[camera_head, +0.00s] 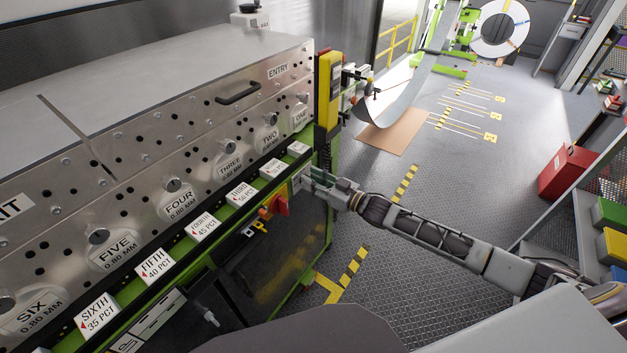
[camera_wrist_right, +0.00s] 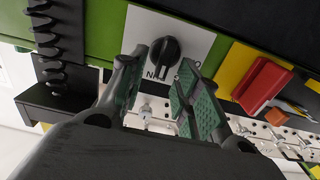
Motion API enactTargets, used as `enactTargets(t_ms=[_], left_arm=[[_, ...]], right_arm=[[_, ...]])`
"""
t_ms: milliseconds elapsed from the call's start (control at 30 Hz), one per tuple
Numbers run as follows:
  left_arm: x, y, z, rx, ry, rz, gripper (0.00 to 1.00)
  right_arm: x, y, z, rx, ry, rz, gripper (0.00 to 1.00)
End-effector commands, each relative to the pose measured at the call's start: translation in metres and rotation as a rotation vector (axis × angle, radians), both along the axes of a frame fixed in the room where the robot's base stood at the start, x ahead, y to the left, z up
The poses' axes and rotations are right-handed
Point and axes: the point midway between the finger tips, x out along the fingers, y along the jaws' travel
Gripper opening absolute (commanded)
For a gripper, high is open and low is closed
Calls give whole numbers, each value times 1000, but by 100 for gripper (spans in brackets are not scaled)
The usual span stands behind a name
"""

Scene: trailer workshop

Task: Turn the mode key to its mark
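The mode key looks to be the black round knob (camera_wrist_right: 165,52) on a white plate (camera_wrist_right: 190,45) in the right wrist view. In the head view my right gripper (camera_head: 314,181) is at the machine's near right end, and the knob cannot be made out there. My left gripper is not in view.
A red switch handle (camera_wrist_right: 263,84) on a yellow plate sits close beside the knob; it also shows in the head view (camera_head: 279,205). A yellow control box (camera_head: 328,90) stands above my gripper. Label cards (camera_head: 155,265) line the green rail.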

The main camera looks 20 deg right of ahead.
Motion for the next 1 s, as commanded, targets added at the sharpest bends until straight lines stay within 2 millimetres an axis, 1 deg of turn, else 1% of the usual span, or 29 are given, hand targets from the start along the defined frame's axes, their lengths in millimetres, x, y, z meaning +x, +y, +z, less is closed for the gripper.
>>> enactTargets(t_ms=[33, 233, 667, 867, 1000], left_arm=[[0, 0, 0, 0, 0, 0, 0], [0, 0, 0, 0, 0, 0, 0], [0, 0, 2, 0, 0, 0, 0], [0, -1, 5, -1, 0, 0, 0], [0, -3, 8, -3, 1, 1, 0]], right_arm=[[0, 0, 0, 0, 0, 0, 25], [0, 0, 0, 0, 0, 0, 0], [-1, 1, 0, -26, -20, 0, 0], [-2, 2, 1, -88, -70, 1, 0], [-3, 4, 0, -159, -126, 0, 0]])
